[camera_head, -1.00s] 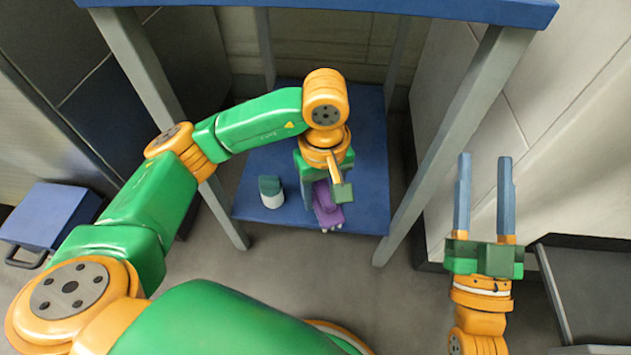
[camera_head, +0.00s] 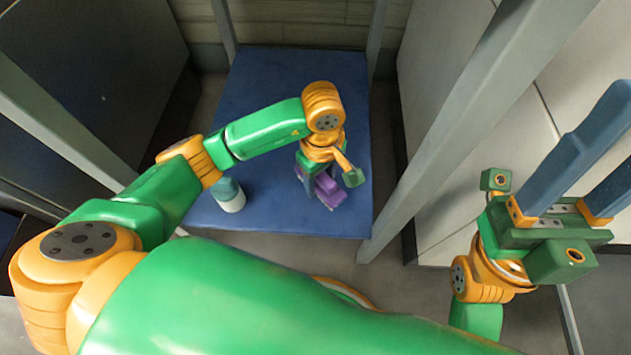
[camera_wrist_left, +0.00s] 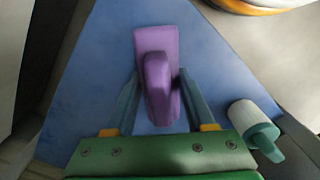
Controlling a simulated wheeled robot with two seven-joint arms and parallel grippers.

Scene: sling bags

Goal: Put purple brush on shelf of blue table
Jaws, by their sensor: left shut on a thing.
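The purple brush (camera_head: 328,190) is at the blue lower shelf (camera_head: 275,218) of the table, near its front right part. My left gripper (camera_head: 312,185) is above the shelf and shut on the brush; the arm hides part of it. In the left wrist view the purple brush (camera_wrist_left: 157,85) lies between the two fingers (camera_wrist_left: 152,100), with the blue shelf (camera_wrist_left: 85,105) behind it. I cannot tell whether the brush touches the shelf. My right gripper (camera_head: 585,170) is raised at the right, its two blue-grey fingers spread apart and empty.
A white bottle with a teal cap (camera_head: 229,196) stands on the shelf left of the brush; it also shows in the left wrist view (camera_wrist_left: 255,125). Grey table legs (camera_head: 440,120) flank the shelf. The shelf's back part is clear.

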